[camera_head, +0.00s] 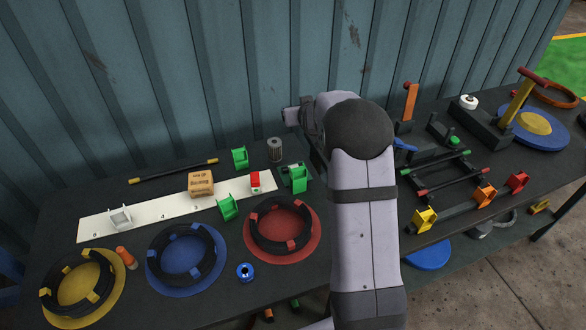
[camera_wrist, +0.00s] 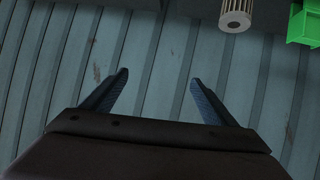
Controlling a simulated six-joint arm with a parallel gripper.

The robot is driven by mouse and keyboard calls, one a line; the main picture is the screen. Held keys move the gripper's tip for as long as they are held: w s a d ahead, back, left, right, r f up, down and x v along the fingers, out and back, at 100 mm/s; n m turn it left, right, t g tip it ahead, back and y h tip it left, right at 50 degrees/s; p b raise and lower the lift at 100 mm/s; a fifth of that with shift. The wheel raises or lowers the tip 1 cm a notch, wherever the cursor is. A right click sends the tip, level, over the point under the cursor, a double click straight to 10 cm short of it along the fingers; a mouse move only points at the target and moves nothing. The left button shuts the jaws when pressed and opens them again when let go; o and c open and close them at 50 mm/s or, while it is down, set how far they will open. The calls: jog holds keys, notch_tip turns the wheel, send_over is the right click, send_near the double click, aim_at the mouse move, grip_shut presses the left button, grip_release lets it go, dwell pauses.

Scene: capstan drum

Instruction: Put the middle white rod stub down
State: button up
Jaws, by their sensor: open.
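My gripper (camera_wrist: 158,88) is open in the wrist view. Its two dark fingers stand wide apart, with only the corrugated wall behind the gap and nothing held. In the head view my own arm hides the fingers. I cannot make out a white rod stub for certain in either view. A short white round piece (camera_head: 469,101) sits on a dark block at the back right, well to the right of my arm. A grey ribbed cylinder (camera_head: 275,149) stands on the table left of my wrist; it also shows at the top of the wrist view (camera_wrist: 235,14).
Green brackets (camera_head: 240,158) stand nearby. Yellow, blue and red discs with black rings (camera_head: 283,228) line the front. A rod frame (camera_head: 440,172) lies right. The corrugated wall (camera_head: 150,80) is close behind.

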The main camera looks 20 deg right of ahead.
jog(key=s+a+f+g+y, duration=0.2)
jog(key=s+f+g, duration=0.2)
jog(key=f, duration=0.1)
jog(key=n+g+y, duration=0.1)
jog(key=n+g, duration=0.1)
jog(key=g, duration=0.2)
send_near(293, 166)
jog(key=f, duration=0.1)
jog(key=shift+s+d+f, duration=0.1)
jog(key=shift+s+d, duration=0.1)
jog(key=shift+s, duration=0.05)
jog(key=shift+f, duration=0.1)
jog(key=shift+p+x, duration=0.5)
jog(key=shift+x, duration=0.45)
jog(key=shift+w, duration=0.2)
jog(key=shift+t, duration=0.3)
jog(key=shift+p+x, duration=1.4)
jog(key=shift+x, duration=1.15)
jog(key=shift+w+a, duration=0.1)
jog(key=shift+a, duration=0.05)
jog(key=c, duration=1.4)
